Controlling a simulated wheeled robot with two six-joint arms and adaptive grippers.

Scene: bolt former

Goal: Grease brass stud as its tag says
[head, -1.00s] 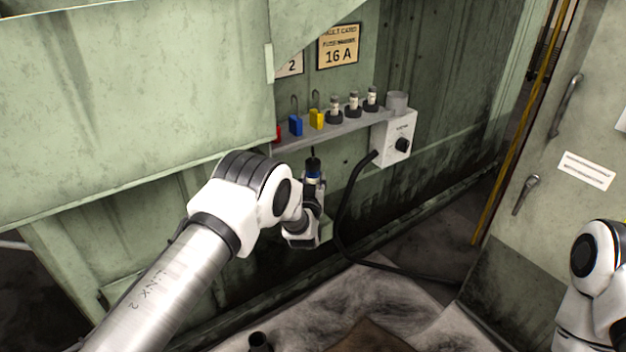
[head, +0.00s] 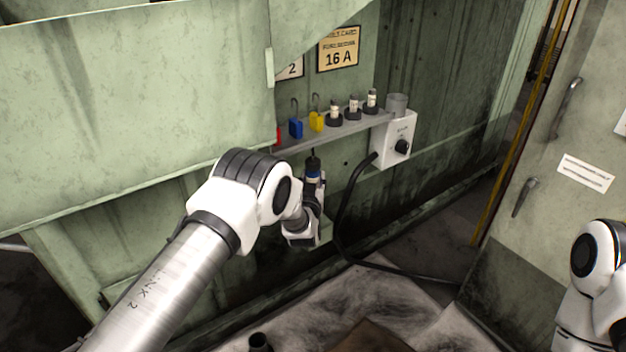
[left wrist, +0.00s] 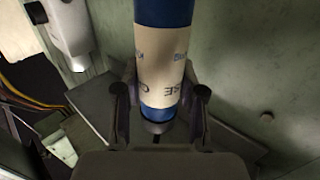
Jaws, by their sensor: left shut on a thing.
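My left gripper (head: 312,190) is shut on a blue and cream cylinder with a black tip (head: 313,172), held upright below the shelf. In the left wrist view the gripper's fingers (left wrist: 159,108) stand on both sides of this cylinder (left wrist: 163,60). Its band carries lettering ending in "SE", partly hidden. I cannot make out the brass stud or its tag in either view. A plate reading "16 A" (head: 338,50) and a partly hidden plate with a "2" (head: 291,68) are on the wall. My right gripper is out of view.
A shelf (head: 345,129) holds blue (head: 296,127) and yellow (head: 316,121) padlocks and several fuse-like cylinders. A white switch box (head: 396,137) with a black cable (head: 343,214) is at its right end. A large green panel (head: 130,90) overhangs at left. A door (head: 545,150) stands at right.

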